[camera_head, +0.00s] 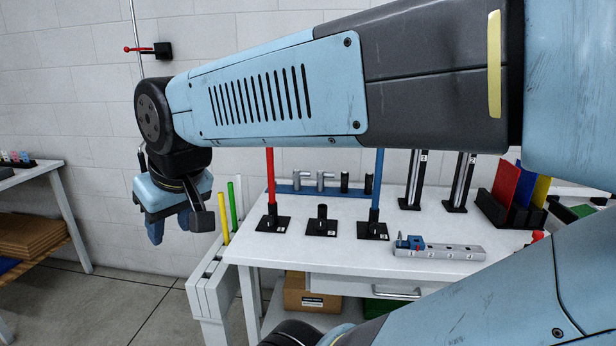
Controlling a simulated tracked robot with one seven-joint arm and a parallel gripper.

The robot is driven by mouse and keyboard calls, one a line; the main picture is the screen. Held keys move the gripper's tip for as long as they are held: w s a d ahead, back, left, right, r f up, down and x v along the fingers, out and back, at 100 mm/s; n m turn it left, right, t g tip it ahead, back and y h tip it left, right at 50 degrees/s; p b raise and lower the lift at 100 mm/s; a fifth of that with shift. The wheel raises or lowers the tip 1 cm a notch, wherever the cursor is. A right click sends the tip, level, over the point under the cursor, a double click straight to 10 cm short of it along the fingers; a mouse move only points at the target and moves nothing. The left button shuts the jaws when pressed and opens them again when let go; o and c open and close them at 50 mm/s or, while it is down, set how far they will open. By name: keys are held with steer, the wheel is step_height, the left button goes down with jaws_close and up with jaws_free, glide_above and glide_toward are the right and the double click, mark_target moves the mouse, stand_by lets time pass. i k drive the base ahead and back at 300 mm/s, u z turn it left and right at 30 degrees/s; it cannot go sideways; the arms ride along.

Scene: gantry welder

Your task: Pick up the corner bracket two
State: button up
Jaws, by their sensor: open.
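My gripper (178,228) hangs at the end of my arm on the left, pointing down. It is open with nothing seen between its fingers, left of the white workbench (290,249) and apart from it. I cannot tell for sure which thing is corner bracket two.
A red rod (270,180) and a blue rod (377,185) stand in black bases, with an empty base (322,224) between. A blue rack (300,189) holds grey and black fittings. Coloured panels (505,185) stand right. Yellow and green rods (223,215) stand beside the bench.

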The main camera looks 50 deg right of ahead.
mark_target(298, 175)
steer(key=z, duration=1.2)
steer(key=i, duration=0.95)
steer(key=z, duration=0.05)
